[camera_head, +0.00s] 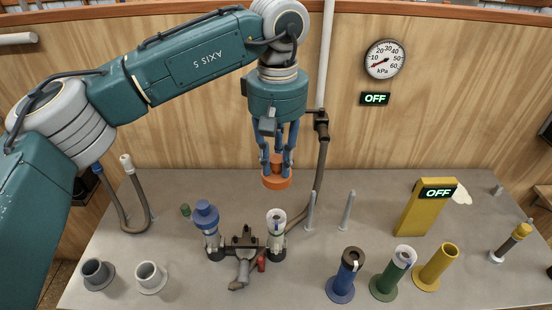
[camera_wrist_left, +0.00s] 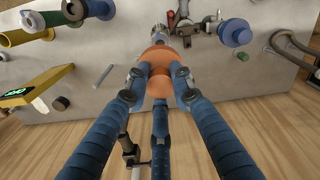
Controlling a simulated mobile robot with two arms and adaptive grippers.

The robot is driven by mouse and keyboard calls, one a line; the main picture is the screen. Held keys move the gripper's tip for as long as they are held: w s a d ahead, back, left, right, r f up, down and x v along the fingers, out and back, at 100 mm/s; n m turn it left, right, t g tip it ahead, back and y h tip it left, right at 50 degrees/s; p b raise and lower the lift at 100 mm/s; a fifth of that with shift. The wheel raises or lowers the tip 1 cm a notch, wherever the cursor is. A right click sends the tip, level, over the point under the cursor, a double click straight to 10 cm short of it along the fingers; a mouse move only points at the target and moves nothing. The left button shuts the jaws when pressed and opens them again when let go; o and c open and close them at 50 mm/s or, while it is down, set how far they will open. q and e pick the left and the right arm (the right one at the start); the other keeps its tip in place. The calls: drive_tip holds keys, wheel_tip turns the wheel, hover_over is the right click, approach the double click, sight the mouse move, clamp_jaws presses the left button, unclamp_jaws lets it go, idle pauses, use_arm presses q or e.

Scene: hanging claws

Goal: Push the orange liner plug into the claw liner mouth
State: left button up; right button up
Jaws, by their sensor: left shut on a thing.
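My left gripper (camera_head: 277,155) points down with its blue fingers shut on the orange liner plug (camera_head: 276,182). The plug's wide flange faces down, and the wrist view also shows the plug (camera_wrist_left: 158,57) between the fingers. The milking claw (camera_head: 243,255) stands on the grey table below. Its right cup has a pale liner mouth (camera_head: 276,216), open at the top. The plug is above this mouth and apart from it in the head view. In the wrist view the plug partly covers the cup below. My right gripper is not in view.
A blue plug (camera_head: 206,213) sits on the claw's left cup. Two slim grey pegs (camera_head: 346,211) stand right of the claw. Blue, green and yellow (camera_head: 437,267) holders stand at the front right, grey cups (camera_head: 150,277) at the front left. A yellow post (camera_head: 421,212) reads OFF.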

use_arm(q)
wheel_tip(320, 180, down, 2)
drive_tip(key=shift+b, duration=0.65)
drive_tip(key=shift+f+b, duration=3.35)
drive_tip(key=shift+f, duration=1.45)
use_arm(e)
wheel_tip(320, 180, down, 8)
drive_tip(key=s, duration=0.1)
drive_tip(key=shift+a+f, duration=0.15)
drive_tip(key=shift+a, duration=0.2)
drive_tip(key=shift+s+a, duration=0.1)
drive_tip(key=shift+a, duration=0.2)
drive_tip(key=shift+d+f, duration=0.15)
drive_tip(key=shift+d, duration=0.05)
use_arm(q)
drive_tip(key=shift+f+b, duration=0.15)
drive_tip(key=shift+b, duration=0.15)
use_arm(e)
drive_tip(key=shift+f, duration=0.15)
